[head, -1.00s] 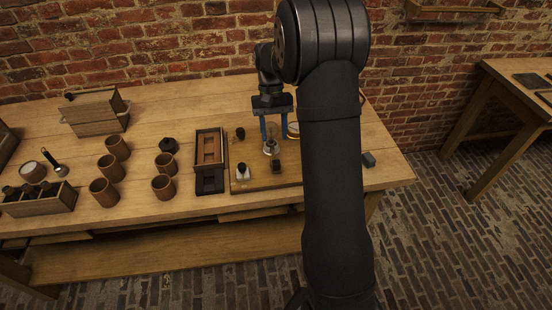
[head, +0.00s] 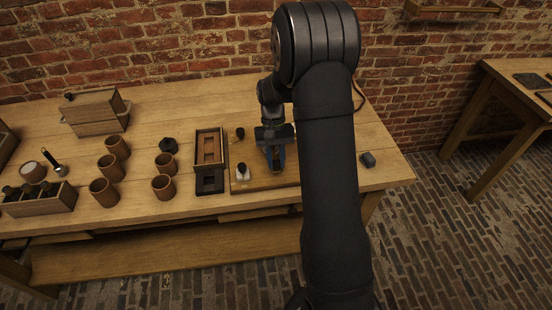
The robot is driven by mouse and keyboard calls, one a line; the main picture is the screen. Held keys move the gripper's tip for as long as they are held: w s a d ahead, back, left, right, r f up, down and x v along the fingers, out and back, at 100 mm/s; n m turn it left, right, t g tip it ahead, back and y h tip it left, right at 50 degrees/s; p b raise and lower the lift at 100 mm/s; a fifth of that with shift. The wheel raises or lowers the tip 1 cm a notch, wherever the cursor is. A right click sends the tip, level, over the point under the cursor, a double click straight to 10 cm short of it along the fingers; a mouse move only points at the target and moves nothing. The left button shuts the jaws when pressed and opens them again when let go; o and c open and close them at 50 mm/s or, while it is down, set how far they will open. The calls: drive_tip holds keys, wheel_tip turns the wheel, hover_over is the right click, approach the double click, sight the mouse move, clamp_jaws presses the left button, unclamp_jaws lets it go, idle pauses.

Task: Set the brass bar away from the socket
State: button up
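My gripper (head: 275,170) points down over the wooden board (head: 253,184) on the workbench. Its blue fingers reach low, close to the board, at the spot of a small dark block that they now largely cover. I cannot tell whether anything is between the fingertips. I cannot make out the brass bar or the socket for certain; the gripper and my arm hide much of the board's middle and right. A dark knob (head: 240,133) and a white-based piece with a dark top (head: 243,172) stand on the board's left side.
A dark tray (head: 198,160) with reddish-brown pieces lies left of the board. Several brown jars (head: 103,192), a rack of dark bottles (head: 52,203) and a wooden box (head: 95,112) stand farther left. A small dark block (head: 368,159) lies on clear bench at right.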

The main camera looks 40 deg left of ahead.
sight(274, 158)
clamp_jaws()
drive_tip(key=shift+s+d, duration=0.85)
drive_tip(key=shift+d, duration=0.05)
drive_tip(key=shift+o, duration=2.3)
unclamp_jaws()
drive_tip(key=shift+o, duration=0.5)
drive_tip(key=shift+w+a+r, duration=0.1)
drive_tip(key=shift+a+r, duration=0.05)
drive_tip(key=shift+r, duration=0.2)
drive_tip(key=v, duration=1.6)
drive_tip(key=shift+r, duration=0.3)
drive_tip(key=shift+f, duration=0.15)
